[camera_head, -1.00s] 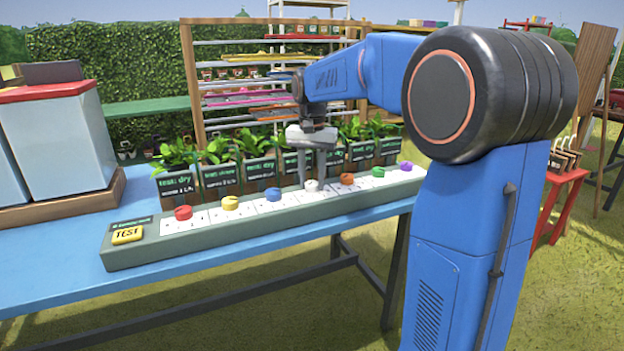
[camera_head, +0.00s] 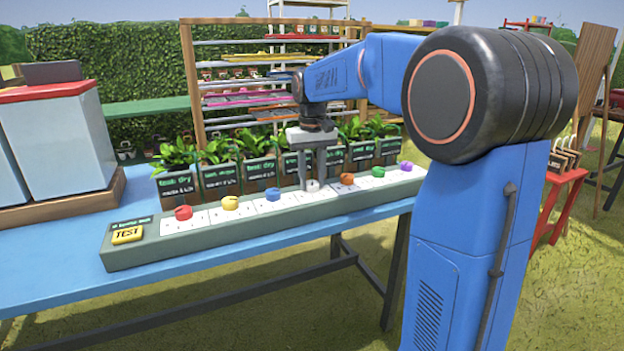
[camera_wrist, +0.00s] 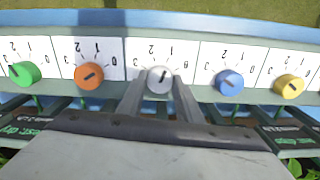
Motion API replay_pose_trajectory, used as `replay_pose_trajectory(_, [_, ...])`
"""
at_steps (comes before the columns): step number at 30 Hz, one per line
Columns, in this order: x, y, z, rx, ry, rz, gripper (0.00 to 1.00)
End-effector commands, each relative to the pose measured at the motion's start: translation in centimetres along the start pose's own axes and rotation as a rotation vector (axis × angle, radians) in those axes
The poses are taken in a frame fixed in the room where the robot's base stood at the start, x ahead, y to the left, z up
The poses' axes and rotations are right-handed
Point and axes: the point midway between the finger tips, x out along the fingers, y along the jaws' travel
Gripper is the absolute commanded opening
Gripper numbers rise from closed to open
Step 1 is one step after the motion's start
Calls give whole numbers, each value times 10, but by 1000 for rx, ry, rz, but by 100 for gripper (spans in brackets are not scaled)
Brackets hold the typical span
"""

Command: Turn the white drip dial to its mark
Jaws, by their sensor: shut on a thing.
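The white drip dial (camera_head: 312,185) is on the long grey-green panel (camera_head: 140,254), between the blue dial and the orange dial. In the wrist view the white dial (camera_wrist: 160,79) sits on a white scale card with numbers, and its dark pointer line leans up and slightly right. My gripper (camera_head: 318,182) is down over the panel, shut on the white dial. In the wrist view its two fingers (camera_wrist: 159,90) are on either side of the dial. The plant tag behind the white dial is partly hidden by my gripper, so I cannot read it.
Blue (camera_head: 272,194), orange (camera_head: 347,179) and other coloured dials line the same panel. Potted plants (camera_head: 178,170) with black tags stand close behind it. A yellow TEST button (camera_head: 127,234) is at the panel's left end. The blue table (camera_head: 60,285) is clear in front.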

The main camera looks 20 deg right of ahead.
Motion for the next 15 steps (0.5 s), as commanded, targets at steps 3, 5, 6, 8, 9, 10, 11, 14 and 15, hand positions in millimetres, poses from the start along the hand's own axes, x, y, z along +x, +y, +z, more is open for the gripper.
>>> replay_pose_trajectory(3, [0, 0, 0, -7, 0, 0, 10])
replay_pose_trajectory(5, [0, 0, 0, -9, 0, 0, 10])
replay_pose_trajectory(6, [0, 0, 0, -9, 0, 0, 10])
replay_pose_trajectory(8, [0, 0, 0, -9, 0, 0, 10])
replay_pose_trajectory(9, [0, 0, 0, -8, 0, 0, 10])
replay_pose_trajectory(10, [0, 0, 0, -8, 0, 0, 10])
replay_pose_trajectory(11, [0, 0, 0, -8, 0, 0, 10])
replay_pose_trajectory(14, [0, 0, 0, -8, 0, 0, 42])
replay_pose_trajectory(15, [0, 0, 0, -8, 0, 0, 51])
